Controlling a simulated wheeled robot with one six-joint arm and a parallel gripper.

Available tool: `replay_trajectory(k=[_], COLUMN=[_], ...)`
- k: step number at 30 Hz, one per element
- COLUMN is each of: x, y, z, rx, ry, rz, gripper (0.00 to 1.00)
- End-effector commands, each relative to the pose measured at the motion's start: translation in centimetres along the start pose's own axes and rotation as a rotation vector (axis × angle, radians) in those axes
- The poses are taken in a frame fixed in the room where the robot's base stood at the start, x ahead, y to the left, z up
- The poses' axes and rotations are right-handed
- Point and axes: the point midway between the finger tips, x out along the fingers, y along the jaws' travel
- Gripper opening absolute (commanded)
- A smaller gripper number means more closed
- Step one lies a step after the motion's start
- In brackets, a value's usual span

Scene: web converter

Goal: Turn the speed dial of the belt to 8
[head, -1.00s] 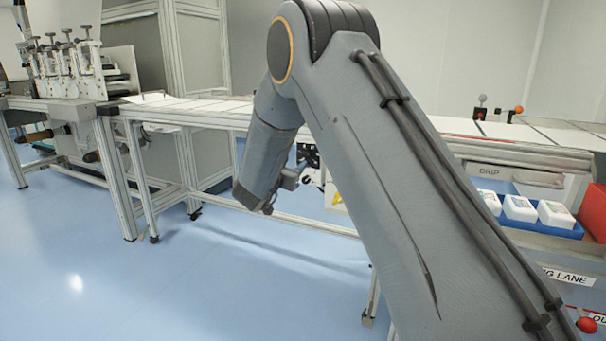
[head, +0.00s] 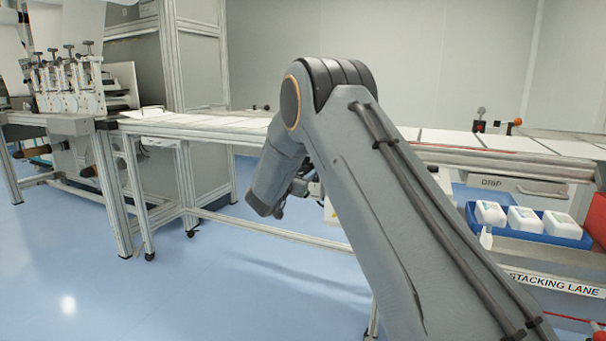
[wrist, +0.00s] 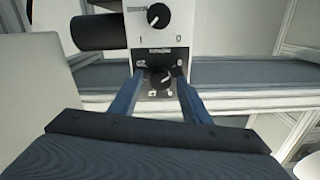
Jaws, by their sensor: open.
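In the wrist view, a black round dial (wrist: 160,79) with a white pointer mark sits low on a white control panel (wrist: 155,38). Small marks surround it, too small to read. A second black knob (wrist: 158,16) sits above it, between printed I and 0. My gripper (wrist: 158,75) is open, with one blue-grey finger on each side of the lower dial. I cannot tell whether the fingers touch it. In the head view my arm hides most of the panel and the gripper.
A dark cylinder (wrist: 97,32) juts out left of the panel. A pale conveyor frame (head: 240,128) runs across the head view. A blue tray (head: 473,216) holds white packs at right, above a "STACKING LANE" label (head: 553,284). The blue floor (head: 190,295) is clear at front left.

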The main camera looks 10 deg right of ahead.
Motion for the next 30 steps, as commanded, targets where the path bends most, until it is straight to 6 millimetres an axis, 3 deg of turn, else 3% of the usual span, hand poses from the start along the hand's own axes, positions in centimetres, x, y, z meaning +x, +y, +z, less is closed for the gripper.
replay_trajectory(k=[4, 11, 20, 30], x=[-0.03, -0.05, -0.05, -0.04], y=[0.0, 0.0, 0.04, 0.12], z=[0.01, 0.02, 0.04, 0.07], rx=[0.0, 0.0, 0.031, 0.242], ry=[0.0, -0.001, -0.001, -0.002], rz=[0.0, 0.0, 0.001, 0.001], gripper=[0.4, 0.02, 0.02, 0.02])
